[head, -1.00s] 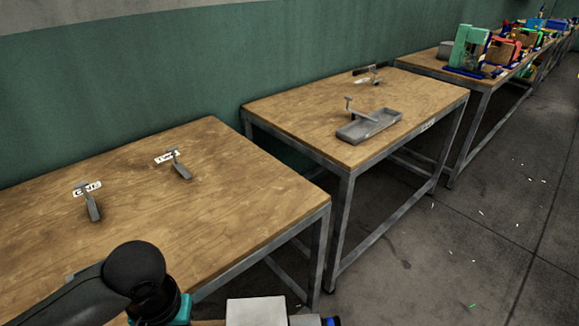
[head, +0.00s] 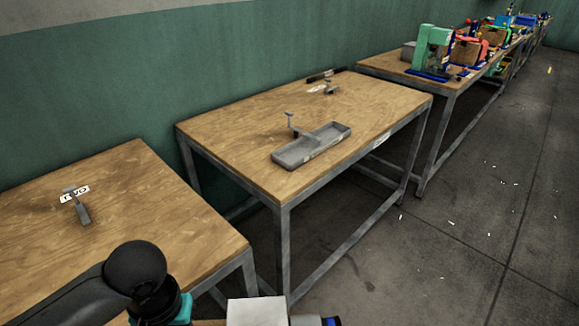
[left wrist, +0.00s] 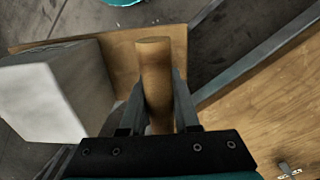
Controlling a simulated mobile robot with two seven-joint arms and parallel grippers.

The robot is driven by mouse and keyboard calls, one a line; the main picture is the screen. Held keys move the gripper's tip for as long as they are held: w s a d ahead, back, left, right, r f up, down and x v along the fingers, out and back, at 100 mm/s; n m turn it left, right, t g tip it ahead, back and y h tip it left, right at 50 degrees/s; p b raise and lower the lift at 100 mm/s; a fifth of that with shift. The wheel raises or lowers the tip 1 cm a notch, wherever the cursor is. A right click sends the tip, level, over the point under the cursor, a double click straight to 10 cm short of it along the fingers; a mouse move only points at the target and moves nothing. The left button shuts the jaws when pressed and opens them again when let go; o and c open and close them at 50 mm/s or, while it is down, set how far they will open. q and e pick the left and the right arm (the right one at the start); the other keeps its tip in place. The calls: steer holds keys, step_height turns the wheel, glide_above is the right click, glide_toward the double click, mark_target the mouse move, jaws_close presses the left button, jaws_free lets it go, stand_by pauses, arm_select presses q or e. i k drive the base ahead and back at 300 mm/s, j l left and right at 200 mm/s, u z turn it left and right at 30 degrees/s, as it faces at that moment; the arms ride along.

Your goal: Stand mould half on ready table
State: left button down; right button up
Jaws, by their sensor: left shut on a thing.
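In the left wrist view my left gripper (left wrist: 157,92) is shut on a rounded wooden handle (left wrist: 154,58). A pale grey block (left wrist: 45,95) is beside the handle, and a flat wooden board (left wrist: 105,48) lies behind them. I cannot tell how the handle joins the block. The block's top shows at the bottom edge of the head view (head: 257,312); the gripper's fingers are out of that frame. The middle table (head: 225,150) has a wooden top on a grey metal frame. I cannot read which table is marked ready. My right gripper is not in view.
A shallow grey tray (head: 310,150) with a small grey post beside it occupies the middle table's centre. A small grey fitting (head: 331,88) is farther back. A nearer table (head: 150,215) carries a labelled fitting (head: 80,208). Coloured presses (head: 433,48) stand on the far table. Open floor (head: 440,240) is at right.

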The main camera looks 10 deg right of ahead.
mark_target(331, 111)
steer(key=i+l+z, duration=0.15)
steer(key=i+l, duration=0.45)
steer(key=l, duration=0.25)
steer(key=i+l+z, duration=0.1)
steer(key=i+l, duration=0.6)
steer(key=l, duration=0.1)
